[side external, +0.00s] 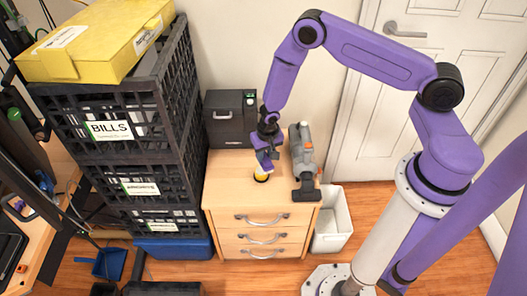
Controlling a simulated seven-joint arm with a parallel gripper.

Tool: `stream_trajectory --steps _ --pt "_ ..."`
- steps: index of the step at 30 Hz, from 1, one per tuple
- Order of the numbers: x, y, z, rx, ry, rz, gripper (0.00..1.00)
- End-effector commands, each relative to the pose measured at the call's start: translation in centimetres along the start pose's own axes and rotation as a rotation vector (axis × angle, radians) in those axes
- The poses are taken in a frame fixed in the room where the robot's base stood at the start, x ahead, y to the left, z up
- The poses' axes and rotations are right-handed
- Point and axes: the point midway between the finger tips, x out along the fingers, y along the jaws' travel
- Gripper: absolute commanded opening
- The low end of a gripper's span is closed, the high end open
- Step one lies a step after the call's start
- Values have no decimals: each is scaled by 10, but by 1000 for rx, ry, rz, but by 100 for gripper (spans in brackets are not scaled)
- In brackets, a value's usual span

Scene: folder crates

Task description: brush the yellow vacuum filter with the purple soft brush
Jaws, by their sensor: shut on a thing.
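My gripper (265,150) points down just above the filter. It is shut on a small purple piece (265,161), which looks like the purple soft brush. The brush's lower end is at or very near the filter's top. I cannot tell whether they touch. The brush and my arm are both purple, so the brush's outline is hard to separate, and its bristles are too small to make out.
A grey and orange handheld vacuum (304,160) lies on the cabinet (225,198) right of the filter. A black box (230,118) stands behind. Stacked black crates (182,90) rise close on the left, topped by a yellow folder (97,38). A white bin (333,222) stands at the right.

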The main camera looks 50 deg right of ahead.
Motion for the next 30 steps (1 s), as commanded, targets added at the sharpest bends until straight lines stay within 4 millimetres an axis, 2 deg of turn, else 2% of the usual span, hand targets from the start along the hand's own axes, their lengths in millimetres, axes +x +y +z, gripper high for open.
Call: stream_trajectory --steps 8,24,30 --pt "2 0 0 0 0 0 0" --pt "51 0 8 -1 -1 0 0" --pt "52 -1 -11 1 0 0 0"
